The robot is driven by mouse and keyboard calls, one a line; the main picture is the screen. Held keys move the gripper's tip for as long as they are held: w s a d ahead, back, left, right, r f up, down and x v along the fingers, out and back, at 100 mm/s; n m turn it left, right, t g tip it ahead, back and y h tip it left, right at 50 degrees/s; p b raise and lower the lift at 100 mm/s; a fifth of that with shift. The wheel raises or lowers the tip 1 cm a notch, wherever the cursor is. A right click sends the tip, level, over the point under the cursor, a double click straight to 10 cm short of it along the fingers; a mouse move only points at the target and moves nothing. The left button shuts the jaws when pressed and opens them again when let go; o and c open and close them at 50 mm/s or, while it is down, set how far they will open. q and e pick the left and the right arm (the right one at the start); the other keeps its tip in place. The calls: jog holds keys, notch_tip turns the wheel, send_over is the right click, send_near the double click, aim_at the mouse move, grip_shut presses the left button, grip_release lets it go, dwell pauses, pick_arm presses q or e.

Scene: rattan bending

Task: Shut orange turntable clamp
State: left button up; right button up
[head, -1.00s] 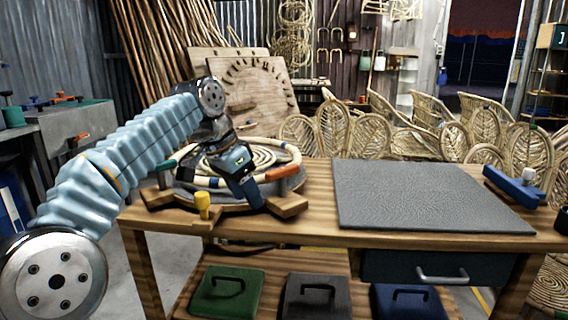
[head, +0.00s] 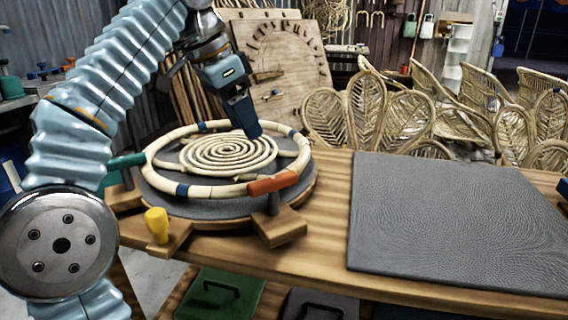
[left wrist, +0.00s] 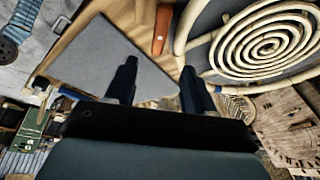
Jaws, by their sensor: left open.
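The orange turntable clamp (head: 272,183) is a rounded bar on a dark post above a wooden block, at the front right of the turntable (head: 190,205). It lies along the pale rattan ring (head: 212,192); I cannot tell if it is latched. In the left wrist view the clamp (left wrist: 162,28) shows at top centre, beyond the fingertips. My left gripper (head: 248,130) points down over the back right of the ring, apart from the clamp. In the left wrist view the gripper's (left wrist: 156,72) fingers are spread, with nothing between them.
A rattan spiral (head: 230,150) lies inside the ring. A teal clamp (head: 126,161) is at the left and a yellow knob (head: 157,224) at the front. A grey mat (head: 445,220) lies flat on the bench (head: 330,215) to the right. Rattan chair backs (head: 370,115) stand behind.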

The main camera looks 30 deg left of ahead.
aim_at(272, 178)
pick_arm(q)
jog(key=b+x, duration=0.5)
jog(key=x, duration=0.7)
jog(key=shift+f, duration=0.25)
jog(key=shift+w+d+f, duration=0.2)
jog(key=shift+w+f, duration=0.05)
jog(key=shift+f, duration=0.3)
grip_shut()
